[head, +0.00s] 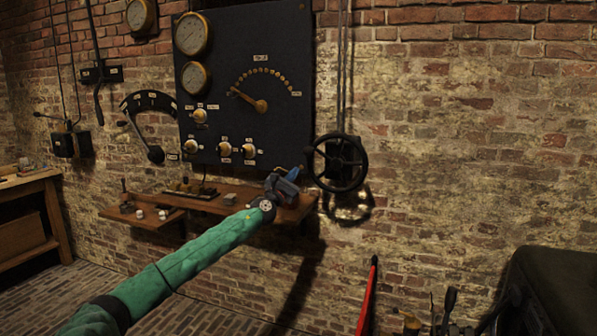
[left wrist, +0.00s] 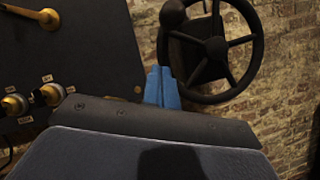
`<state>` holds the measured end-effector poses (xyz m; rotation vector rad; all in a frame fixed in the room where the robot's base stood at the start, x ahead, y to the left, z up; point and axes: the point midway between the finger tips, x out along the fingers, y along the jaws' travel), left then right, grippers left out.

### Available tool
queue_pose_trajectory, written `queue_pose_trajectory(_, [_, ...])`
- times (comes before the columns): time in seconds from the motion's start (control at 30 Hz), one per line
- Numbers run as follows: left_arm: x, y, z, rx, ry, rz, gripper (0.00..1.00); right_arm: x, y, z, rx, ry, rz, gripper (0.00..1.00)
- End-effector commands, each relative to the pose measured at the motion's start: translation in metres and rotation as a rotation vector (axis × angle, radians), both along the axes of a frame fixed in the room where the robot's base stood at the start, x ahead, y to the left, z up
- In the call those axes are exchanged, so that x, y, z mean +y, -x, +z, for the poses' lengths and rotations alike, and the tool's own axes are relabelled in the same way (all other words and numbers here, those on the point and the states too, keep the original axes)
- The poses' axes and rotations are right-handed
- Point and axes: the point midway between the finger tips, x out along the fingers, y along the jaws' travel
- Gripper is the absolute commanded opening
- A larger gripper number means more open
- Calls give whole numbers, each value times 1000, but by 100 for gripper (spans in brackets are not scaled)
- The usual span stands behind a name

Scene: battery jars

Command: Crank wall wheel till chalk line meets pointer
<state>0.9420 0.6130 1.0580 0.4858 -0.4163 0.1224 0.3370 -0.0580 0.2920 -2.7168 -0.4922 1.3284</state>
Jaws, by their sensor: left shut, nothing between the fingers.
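The black spoked wall wheel (head: 340,163) is mounted on the brick wall, right of the dark instrument panel. It also shows in the left wrist view (left wrist: 213,87), with a round crank knob (left wrist: 172,14) at its upper left rim. My left gripper (head: 298,172) is just left of the wheel in the head view, and its blue fingers (left wrist: 162,88) are shut and empty. The fingertips appear near the wheel's lower left rim; I cannot tell whether they touch it. I cannot make out a chalk line or a pointer at the wheel. My right gripper is not in view.
The dark panel (head: 244,40) holds gauges, brass knobs and a brass dial lever (head: 249,100). A wooden shelf (head: 225,203) with small items sits below it. A red bar (head: 367,297) and a dark bulky object (head: 556,285) stand lower right.

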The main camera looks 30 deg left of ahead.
Motion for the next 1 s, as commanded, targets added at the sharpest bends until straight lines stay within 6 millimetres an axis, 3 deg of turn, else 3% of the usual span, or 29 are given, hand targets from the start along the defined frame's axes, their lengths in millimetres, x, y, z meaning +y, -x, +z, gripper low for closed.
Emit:
queue_pose_trajectory(0.43, [-1,46,-23,2,-1,0,0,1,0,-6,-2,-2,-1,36])
queue_pose_trajectory(0.93, [-1,54,-25,1,1,0,0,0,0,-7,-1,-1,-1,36])
queue_pose_trajectory(1.0, [-1,54,-25,1,0,0,12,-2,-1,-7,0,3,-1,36])
